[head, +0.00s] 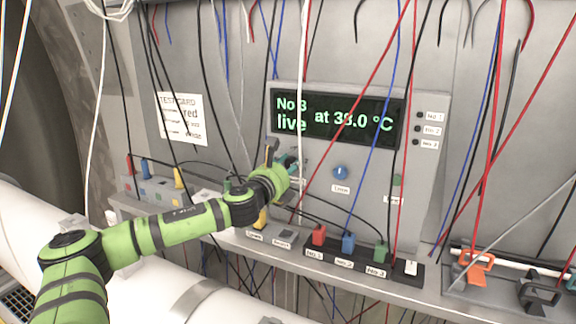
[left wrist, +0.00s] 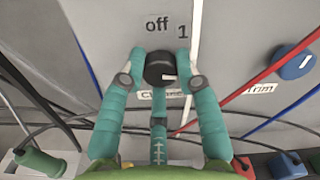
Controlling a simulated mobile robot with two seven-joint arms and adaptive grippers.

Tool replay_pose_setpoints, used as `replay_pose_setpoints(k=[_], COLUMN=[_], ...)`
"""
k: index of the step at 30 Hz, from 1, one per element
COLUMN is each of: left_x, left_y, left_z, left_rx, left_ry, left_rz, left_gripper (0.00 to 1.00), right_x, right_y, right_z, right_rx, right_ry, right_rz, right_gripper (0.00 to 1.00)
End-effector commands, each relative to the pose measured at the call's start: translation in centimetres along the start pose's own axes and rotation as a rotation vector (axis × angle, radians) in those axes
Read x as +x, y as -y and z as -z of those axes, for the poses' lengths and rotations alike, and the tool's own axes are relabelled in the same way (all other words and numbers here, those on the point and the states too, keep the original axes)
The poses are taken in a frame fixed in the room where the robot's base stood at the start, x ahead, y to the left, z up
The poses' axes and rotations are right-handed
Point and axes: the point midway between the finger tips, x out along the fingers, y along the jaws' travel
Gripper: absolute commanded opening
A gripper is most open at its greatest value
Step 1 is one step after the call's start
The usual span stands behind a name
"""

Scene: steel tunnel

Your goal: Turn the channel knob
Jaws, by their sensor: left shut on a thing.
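The channel knob (left wrist: 158,66) is black and round with a white mark, on the grey panel face in the left wrist view. The marks "off" and "1" show above it, and its label below is partly covered. My left gripper (left wrist: 160,76) has its teal fingers closed around the knob from both sides. The display (head: 338,119) reads "No 3 live at 38.0 °C". My right gripper is in neither view.
A blue knob (head: 340,172) sits to the right, labelled "trim" in the wrist view. Red (head: 319,234), blue (head: 348,243) and green (head: 380,250) plugs stand on the ledge below. Many cables hang in front of the panel; a white one runs close beside the gripper.

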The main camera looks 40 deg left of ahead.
Motion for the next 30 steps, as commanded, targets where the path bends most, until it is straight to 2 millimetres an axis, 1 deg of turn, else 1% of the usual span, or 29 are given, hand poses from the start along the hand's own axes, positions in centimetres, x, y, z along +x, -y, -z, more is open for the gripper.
replay_pose_setpoints(k=[6, 12, 20, 30], left_x=[0.0, 0.01, 0.01, 0.0], left_y=[0.0, -0.03, -0.05, -0.07], left_z=[-0.12, -0.07, -0.06, -0.01], left_rx=[0.167, 0.273, 0.341, 0.353], left_ry=[0.002, 0.002, 0.001, 0.0], left_rz=[0.0, -0.001, -0.001, -0.002], left_gripper=[0.0, 0.0, 0.0, 0.0], right_x=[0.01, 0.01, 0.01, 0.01], right_y=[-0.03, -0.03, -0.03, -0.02], right_z=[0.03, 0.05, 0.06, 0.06], right_rx=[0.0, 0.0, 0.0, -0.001], right_ry=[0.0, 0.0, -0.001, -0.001], right_rz=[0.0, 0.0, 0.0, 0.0], right_gripper=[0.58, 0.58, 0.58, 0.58])
